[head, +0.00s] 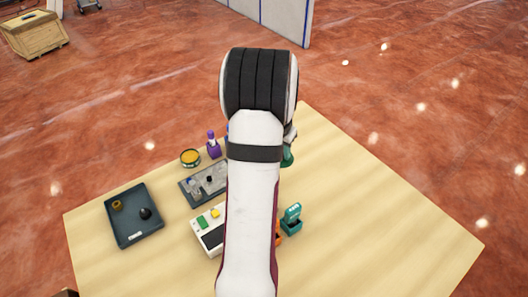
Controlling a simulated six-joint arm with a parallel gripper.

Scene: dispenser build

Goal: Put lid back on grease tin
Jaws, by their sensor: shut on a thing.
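A round tin with a dark rim and yellow top or contents (190,158) stands on the table left of my arm; it looks like the grease tin, open. I cannot make out its lid for certain. My gripper is hidden behind my own arm, which crosses the middle of the head view, so what it holds does not show. A small pale grey part and a green thing (288,157) peek out right of my arm; I cannot tell whether they touch my gripper.
A dark tray (123,231) with small brown and black parts lies at left. A purple bottle (213,145), a grey tray (190,187), a white box with coloured parts (200,235) and a teal container (292,220) stand near my arm. The table's right side (390,230) is clear.

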